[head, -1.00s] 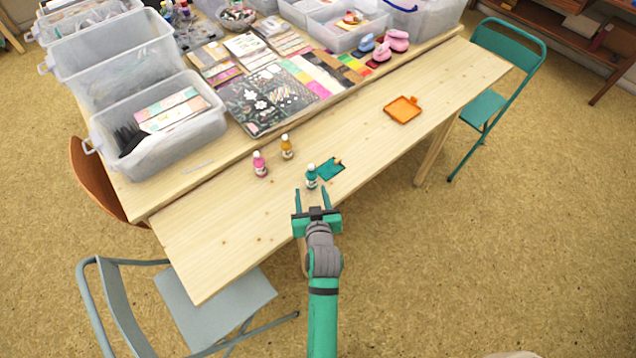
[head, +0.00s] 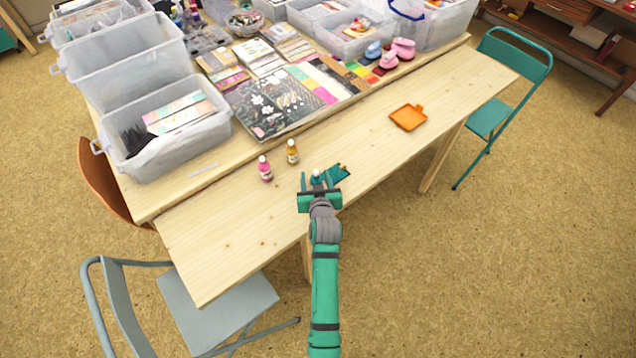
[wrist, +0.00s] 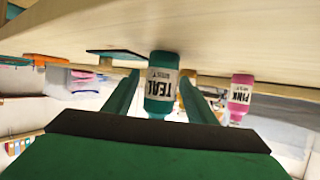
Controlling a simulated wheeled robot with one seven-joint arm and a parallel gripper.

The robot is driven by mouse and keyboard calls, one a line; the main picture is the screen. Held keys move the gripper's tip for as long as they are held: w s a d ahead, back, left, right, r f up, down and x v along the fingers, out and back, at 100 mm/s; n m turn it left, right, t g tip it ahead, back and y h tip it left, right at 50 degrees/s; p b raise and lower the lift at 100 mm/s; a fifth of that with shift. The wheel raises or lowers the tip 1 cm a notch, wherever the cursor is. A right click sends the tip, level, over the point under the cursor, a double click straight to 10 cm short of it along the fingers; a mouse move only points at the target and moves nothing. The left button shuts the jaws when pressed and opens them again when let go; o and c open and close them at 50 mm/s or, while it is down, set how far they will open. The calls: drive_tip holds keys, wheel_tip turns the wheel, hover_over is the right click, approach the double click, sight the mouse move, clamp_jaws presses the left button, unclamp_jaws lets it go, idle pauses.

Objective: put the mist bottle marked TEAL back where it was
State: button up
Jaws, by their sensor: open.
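The TEAL mist bottle (wrist: 161,85) stands on the table and appears upside down in the wrist view, its label readable between my fingers. In the head view only its white cap and a little teal (head: 317,175) show past my gripper. My gripper (head: 318,182) is open, with one finger on each side of the bottle; gaps show in the wrist view, so it is not clamped. A teal inkpad (head: 336,173) lies just behind and right of the bottle. The PINK bottle (head: 265,169) and a yellow-orange bottle (head: 292,152) stand to the left.
An orange inkpad (head: 408,117) lies further right on the front table (head: 240,222). Clear bins, papers and stamps crowd the rear table. The front table's left end and the stretch toward the orange pad are clear. Chairs stand at both ends.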

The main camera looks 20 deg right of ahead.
drive_tip(key=shift+x, duration=0.85)
drive_tip(key=shift+s+a, duration=0.1)
drive_tip(key=shift+c, duration=0.2)
drive_tip(key=c, duration=1.1)
drive_tip(key=shift+c, duration=0.5)
